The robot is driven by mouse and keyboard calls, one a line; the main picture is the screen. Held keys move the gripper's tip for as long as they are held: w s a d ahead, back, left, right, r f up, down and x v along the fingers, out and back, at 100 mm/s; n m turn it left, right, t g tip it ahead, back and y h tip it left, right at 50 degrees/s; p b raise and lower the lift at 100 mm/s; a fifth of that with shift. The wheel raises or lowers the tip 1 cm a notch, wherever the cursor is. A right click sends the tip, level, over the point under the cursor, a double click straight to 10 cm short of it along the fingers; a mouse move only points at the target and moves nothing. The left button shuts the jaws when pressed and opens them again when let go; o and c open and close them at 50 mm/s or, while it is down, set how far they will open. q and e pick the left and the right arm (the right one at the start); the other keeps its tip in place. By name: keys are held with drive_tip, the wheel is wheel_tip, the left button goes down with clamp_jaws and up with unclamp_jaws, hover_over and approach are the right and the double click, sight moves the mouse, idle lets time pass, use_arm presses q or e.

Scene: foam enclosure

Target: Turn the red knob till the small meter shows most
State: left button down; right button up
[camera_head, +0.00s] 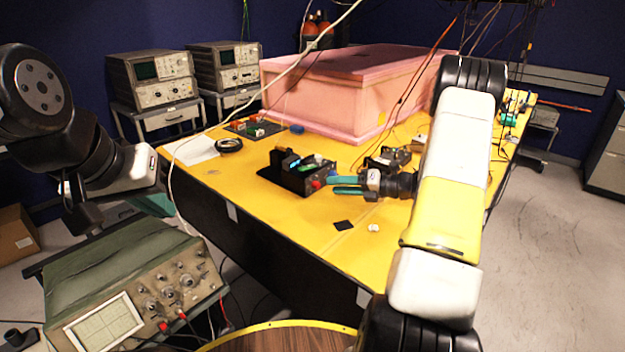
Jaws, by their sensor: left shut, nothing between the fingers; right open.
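The red knob (317,184) is a small red spot on the front right of a black device (293,181) on the yellow table. A small bluish display (291,161), perhaps the meter, stands on the device's back left; its reading is too small to make out. My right gripper (331,186) reaches in from the right with its teal fingers parted. The fingertips are just right of the red knob, and I cannot tell whether they touch it. My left gripper (156,203) is shut and empty at the left, beyond the table's edge and far from the knob.
A pink foam box (325,88) fills the back of the yellow table (290,222). Small electronics (385,160) and cables lie right of the device. A black square (343,225) and a small white piece (373,228) lie in front. An oscilloscope (135,290) stands at the lower left.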

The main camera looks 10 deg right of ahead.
sight(320, 185)
drive_tip(key=shift+x, duration=2.25)
clamp_jaws()
